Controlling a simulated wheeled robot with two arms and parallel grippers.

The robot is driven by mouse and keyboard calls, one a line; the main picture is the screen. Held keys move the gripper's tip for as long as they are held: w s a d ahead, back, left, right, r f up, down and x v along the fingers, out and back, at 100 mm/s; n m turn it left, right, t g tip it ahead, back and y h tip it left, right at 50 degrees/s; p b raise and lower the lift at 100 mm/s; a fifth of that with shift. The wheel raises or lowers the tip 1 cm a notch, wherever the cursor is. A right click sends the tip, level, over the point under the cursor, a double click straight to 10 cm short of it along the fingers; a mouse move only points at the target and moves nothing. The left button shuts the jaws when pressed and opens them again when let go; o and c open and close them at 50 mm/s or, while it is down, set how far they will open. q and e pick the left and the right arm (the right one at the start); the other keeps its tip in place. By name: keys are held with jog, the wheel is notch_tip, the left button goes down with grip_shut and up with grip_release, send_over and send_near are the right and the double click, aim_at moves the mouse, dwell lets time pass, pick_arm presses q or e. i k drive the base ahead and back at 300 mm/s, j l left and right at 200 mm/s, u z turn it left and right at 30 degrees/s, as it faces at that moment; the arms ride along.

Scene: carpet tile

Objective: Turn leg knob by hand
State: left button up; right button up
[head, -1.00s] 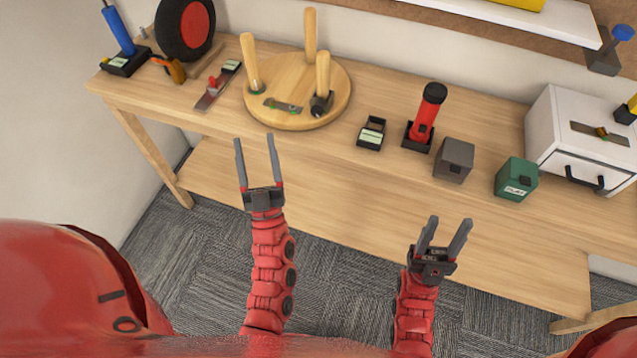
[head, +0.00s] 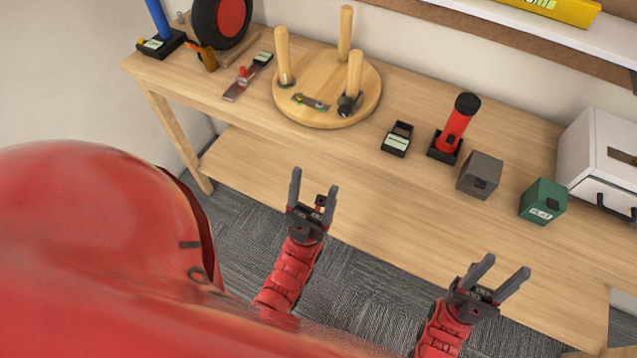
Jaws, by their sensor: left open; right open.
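A round wooden stool top (head: 322,112) lies upside down on the workbench, its three legs pointing up. A black leg knob (head: 347,105) sits at the foot of its front right leg (head: 354,74). My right gripper (head: 507,264) is open and empty, lower right, apart from everything.
On the wooden workbench (head: 230,119) are a small black box (head: 397,139), a red flashlight (head: 456,124) in a black holder, a grey box (head: 480,176), a green box (head: 542,201) and a white drawer cabinet (head: 601,152). A red-centred wheel (head: 221,21) stands back left. The bench's front strip is clear.

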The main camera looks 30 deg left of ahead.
aim_at(344, 110)
jog(key=j+z, duration=0.1)
jog(key=z, duration=0.35)
jog(key=j+z, duration=0.15)
jog(key=j, duration=0.25)
jog(key=k+j+z, duration=0.2)
jog(key=j, duration=0.15)
jog(key=j+z, duration=0.15)
jog(key=j, duration=0.25)
jog(key=k+j+z, duration=0.2)
jog(key=j, duration=0.15)
jog(key=k+j, duration=0.15)
jog(key=j, duration=0.25)
jog(key=k+j, duration=0.1)
jog(key=j, duration=0.35)
jog(key=k+j, duration=0.15)
jog(key=j, duration=0.25)
jog(key=k+j, duration=0.1)
jog(key=j, duration=0.3)
jog(key=z, duration=0.05)
